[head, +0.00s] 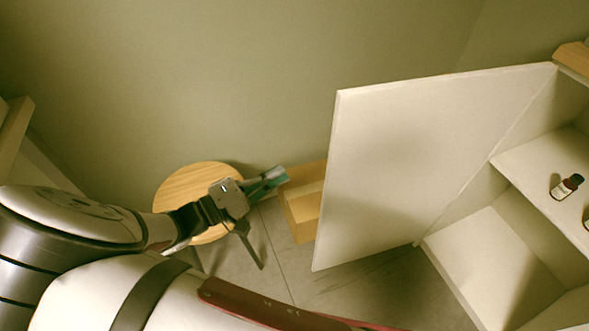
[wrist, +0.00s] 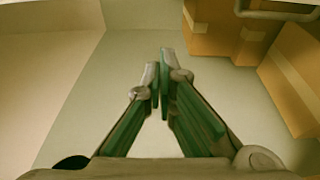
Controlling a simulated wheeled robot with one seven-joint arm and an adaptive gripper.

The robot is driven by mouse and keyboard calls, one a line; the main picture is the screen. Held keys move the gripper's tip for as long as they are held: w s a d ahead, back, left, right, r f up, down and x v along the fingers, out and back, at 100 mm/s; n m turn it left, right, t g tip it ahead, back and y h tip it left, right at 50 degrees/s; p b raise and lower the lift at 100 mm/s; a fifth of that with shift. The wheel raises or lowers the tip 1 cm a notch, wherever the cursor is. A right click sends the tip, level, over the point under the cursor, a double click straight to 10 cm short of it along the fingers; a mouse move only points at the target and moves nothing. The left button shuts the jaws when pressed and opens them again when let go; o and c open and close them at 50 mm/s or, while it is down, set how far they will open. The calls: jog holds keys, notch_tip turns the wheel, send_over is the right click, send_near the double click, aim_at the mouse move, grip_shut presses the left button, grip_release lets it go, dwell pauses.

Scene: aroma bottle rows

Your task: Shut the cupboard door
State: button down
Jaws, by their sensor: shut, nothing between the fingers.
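The cupboard door (head: 405,165) is a plain cream panel standing wide open, hinged at its right side to the cupboard (head: 470,285). The cupboard's shelves are exposed at the right of the head view. My gripper (head: 279,177) is to the left of the door's free edge, apart from it in the picture. Its fingers are together and empty, as the wrist view also shows (wrist: 161,85). The door cannot be made out for certain in the wrist view.
A round wooden stool top (head: 190,187) lies behind and below my gripper. A cardboard box (head: 302,205) is partly hidden behind the door; boxes (wrist: 215,28) also show in the wrist view. Floor is clear below the door.

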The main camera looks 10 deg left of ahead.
jog(key=w+d+b, duration=0.2)
jog(key=w+d, duration=0.1)
jog(key=d, duration=0.5)
jog(key=shift+s, duration=0.1)
dwell(0.3)
